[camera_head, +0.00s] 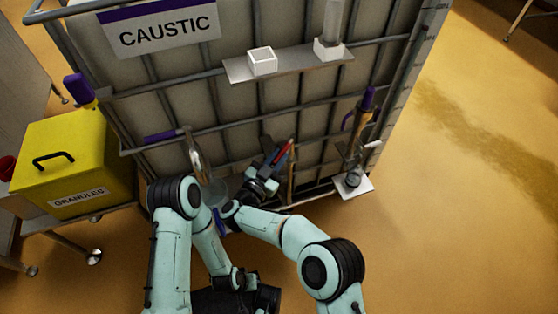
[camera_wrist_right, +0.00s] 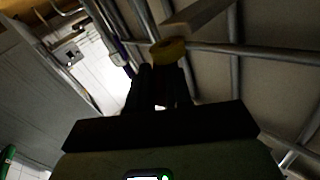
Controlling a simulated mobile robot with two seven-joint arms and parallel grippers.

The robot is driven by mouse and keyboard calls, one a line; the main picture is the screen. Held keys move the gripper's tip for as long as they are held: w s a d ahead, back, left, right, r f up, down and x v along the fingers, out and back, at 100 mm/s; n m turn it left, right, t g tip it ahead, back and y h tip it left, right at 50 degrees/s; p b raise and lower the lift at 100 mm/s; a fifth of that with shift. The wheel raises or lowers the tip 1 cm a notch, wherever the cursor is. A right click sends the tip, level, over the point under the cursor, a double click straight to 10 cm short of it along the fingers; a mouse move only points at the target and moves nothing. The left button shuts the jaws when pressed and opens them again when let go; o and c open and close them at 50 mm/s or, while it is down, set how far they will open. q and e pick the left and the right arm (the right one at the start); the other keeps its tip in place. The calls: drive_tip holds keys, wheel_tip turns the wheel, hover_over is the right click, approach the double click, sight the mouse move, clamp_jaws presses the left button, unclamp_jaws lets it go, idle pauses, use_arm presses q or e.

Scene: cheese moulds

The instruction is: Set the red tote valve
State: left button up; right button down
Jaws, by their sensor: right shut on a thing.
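The tote is a pale tank in a grey bar cage, with a CAUSTIC sign (camera_head: 163,28) on its front. The valve body is mostly hidden. My left arm is folded, and its jaws are not clear.
A yellow GRANULES box (camera_head: 72,160) stands on a wheeled cart at left. A purple-handled tool (camera_head: 361,110) hangs at right above a white plate. Open floor lies right.

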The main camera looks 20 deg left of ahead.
use_arm(q)
drive_tip(key=shift+w+a, duration=0.1)
drive_tip(key=shift+a, duration=0.05)
use_arm(e)
drive_tip(key=shift+a+h, duration=0.2)
drive_tip(key=shift+h, duration=0.1)
drive_tip(key=c, duration=1.1)
unclamp_jaws()
drive_tip(key=shift+o, duration=0.2)
